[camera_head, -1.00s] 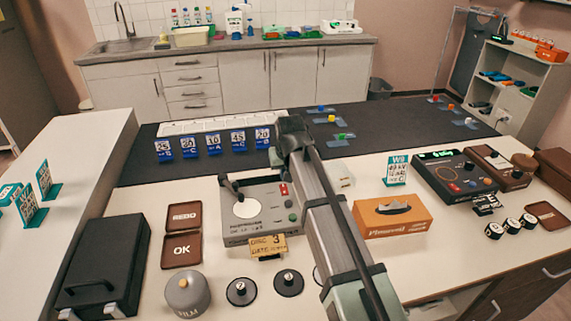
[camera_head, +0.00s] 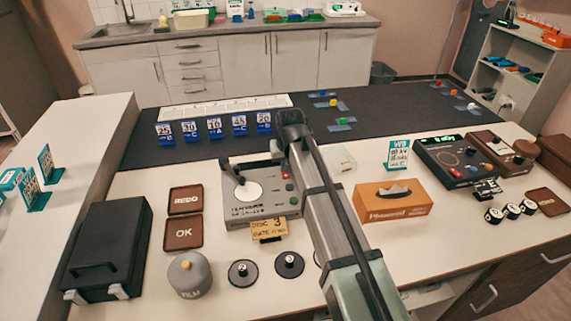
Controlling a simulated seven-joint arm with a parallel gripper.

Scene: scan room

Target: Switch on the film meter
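A grey tabletop device (camera_head: 236,211) stands in the middle of the bench. It has a round white plate, a short dark lever at its left, and red and green buttons at its right; its label is too blurred to read surely. A second, dark device (camera_head: 428,153) with a lit green display and knobs stands at the right. I cannot tell from the labels which is the film meter. My arm reaches up from the bottom, partly covering the grey device's right edge. My gripper (camera_head: 277,152) is a dark shape at the arm's far end; its fingertips are hidden.
A yellow disc and date card (camera_head: 268,229) stands before the grey device. Brown OK (camera_head: 183,233) and REDO trays, a black case (camera_head: 108,245) and a grey film pot (camera_head: 189,277) are left. An orange box (camera_head: 392,203) is right of my arm. Numbered blue cards stand behind.

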